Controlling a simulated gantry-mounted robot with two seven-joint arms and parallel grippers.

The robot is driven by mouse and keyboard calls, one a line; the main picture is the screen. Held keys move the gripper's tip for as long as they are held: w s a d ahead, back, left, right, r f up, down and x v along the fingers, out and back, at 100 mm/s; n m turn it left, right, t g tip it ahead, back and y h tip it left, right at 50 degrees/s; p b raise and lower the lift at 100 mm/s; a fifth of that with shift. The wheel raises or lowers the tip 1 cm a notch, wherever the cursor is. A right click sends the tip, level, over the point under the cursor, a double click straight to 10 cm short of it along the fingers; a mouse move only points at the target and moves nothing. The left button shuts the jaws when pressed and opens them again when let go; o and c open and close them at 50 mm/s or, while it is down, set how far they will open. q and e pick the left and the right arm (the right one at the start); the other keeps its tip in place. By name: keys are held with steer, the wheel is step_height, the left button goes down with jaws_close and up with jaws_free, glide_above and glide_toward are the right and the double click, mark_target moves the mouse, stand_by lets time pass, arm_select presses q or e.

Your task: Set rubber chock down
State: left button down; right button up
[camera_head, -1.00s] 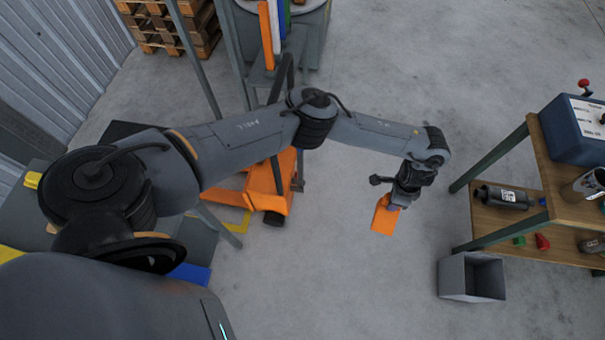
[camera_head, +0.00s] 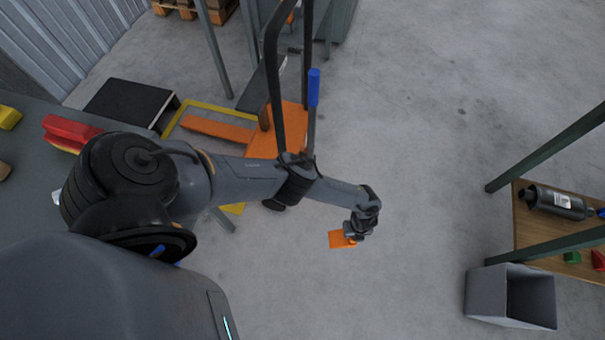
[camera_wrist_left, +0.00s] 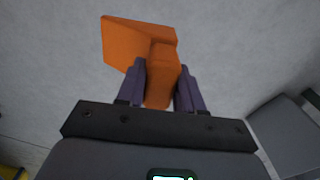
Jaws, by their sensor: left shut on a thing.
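The orange rubber chock (camera_head: 340,240) is at the end of my left arm, over the bare concrete floor in the head view. My left gripper (camera_head: 352,236) is shut on it. In the left wrist view, the two fingers of the left gripper (camera_wrist_left: 161,88) sit on either side of the narrow part of the chock (camera_wrist_left: 135,45), and its wide part extends beyond the fingertips. I cannot tell whether the chock touches the floor. My right gripper is not in view.
An orange pallet truck (camera_head: 292,120) with a dark handle stands behind my arm. A grey open bin (camera_head: 490,295) stands at right, beside a wooden shelf (camera_head: 540,235) holding a muffler (camera_head: 556,202). The floor between is clear.

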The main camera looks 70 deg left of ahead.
arm_select(q)
steer(key=s+a+f+m+b, duration=0.2)
steer(key=s+f+b, duration=0.15)
steer(key=f, duration=0.35)
steer(key=s+a+f+m+b, duration=0.1)
steer(key=s+f+m+b, duration=0.2)
steer(key=f, duration=0.5)
steer(key=shift+n, duration=0.4)
steer(key=a+f+b, duration=0.1)
steer(key=a+b, duration=0.1)
steer(key=a, duration=0.4)
steer(key=s+a+f+b, duration=0.1)
steer(key=a+b, duration=0.1)
steer(key=a, duration=0.4)
steer(key=s+a+f+b, duration=0.1)
steer(key=a+f+b, duration=0.1)
steer(key=a, duration=0.4)
steer(key=shift+s+a+b, duration=0.25)
steer(key=shift+a+b, duration=0.05)
steer(key=shift+b, duration=0.05)
steer(key=shift+f, duration=0.1)
steer(key=shift+d, duration=0.2)
steer(key=shift+a, duration=0.1)
